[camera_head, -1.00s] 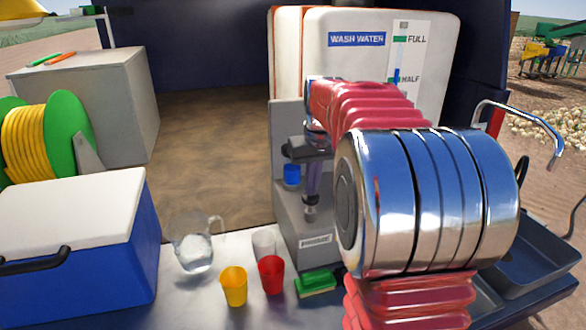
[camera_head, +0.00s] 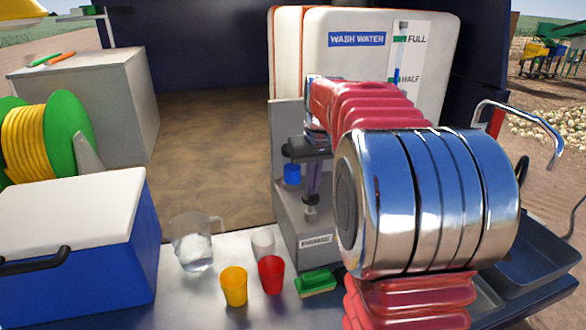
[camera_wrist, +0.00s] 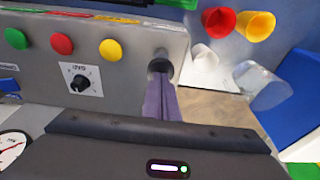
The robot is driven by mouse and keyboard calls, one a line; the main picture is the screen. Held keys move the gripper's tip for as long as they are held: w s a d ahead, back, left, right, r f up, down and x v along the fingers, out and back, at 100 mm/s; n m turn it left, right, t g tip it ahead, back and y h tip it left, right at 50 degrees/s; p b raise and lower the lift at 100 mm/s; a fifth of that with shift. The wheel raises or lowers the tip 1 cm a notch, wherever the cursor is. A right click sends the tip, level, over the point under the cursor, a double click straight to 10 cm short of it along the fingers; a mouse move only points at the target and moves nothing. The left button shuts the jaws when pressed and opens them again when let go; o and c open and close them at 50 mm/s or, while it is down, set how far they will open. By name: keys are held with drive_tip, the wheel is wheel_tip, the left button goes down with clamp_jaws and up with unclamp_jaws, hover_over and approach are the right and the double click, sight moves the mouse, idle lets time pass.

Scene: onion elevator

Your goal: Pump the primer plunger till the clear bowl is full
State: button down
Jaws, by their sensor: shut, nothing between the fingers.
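The wrist view also shows green (camera_wrist: 16,39), red (camera_wrist: 62,43) and yellow (camera_wrist: 112,49) buttons, a black dial (camera_wrist: 79,84) and part of a gauge (camera_wrist: 10,148). I cannot make out the clear bowl in either view.
A blue cooler (camera_head: 110,260) is at left. The wash water tank (camera_head: 350,70) stands behind.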

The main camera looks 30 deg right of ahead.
drive_tip(key=shift+f, duration=1.55)
drive_tip(key=shift+r, duration=1.85)
